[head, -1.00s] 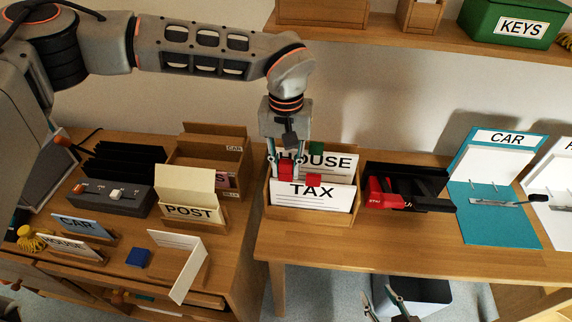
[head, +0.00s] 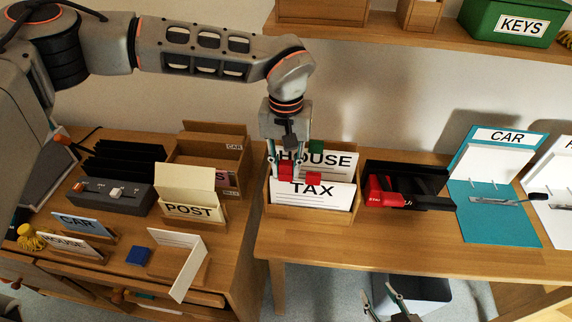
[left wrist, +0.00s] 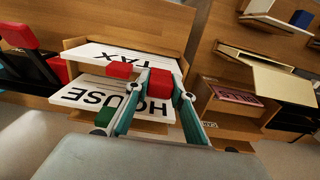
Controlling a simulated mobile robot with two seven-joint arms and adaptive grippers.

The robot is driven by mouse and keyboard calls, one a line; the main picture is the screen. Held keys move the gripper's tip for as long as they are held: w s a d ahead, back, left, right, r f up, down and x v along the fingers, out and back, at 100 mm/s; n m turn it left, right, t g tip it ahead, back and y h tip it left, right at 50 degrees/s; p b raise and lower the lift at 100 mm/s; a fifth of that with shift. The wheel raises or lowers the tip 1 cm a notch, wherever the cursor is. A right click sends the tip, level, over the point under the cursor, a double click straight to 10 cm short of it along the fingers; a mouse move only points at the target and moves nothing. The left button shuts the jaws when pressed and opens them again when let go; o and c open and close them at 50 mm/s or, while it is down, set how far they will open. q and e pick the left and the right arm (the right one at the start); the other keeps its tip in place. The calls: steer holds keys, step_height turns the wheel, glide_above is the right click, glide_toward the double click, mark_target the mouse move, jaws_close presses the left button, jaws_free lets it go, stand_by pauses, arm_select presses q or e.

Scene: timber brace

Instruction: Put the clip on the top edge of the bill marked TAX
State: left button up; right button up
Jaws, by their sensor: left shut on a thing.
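The bill marked TAX (head: 340,195) stands upright at the front of a wooden holder (head: 310,216), with the bill marked HOUSE (head: 343,161) behind it. My left gripper (head: 286,168) is shut on a red clip (head: 285,173) at the left part of the TAX bill's top edge. The left wrist view shows this clip (left wrist: 160,83) between the fingertips (left wrist: 160,92). I cannot tell whether it grips the paper. A second red piece (head: 313,178) sits on the TAX edge to its right. My right gripper (head: 378,290) is open and low, in front of the table.
A green clip (head: 316,147) sits on the HOUSE bill's top edge. A red and black stapler-like item (head: 385,190) in a black tray stands right of the holder. The POST holder (head: 192,208) and a blue block (head: 138,256) are on the left desk. A teal CAR folder (head: 495,215) lies right.

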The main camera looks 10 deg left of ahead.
arm_select(q)
steer(key=shift+f+b, duration=0.3)
steer(key=shift+f, duration=0.4)
steer(key=o, duration=1.4)
steer(key=shift+r+p, duration=3)
steer(key=shift+r, duration=1.05)
steer(key=shift+f, duration=0.1)
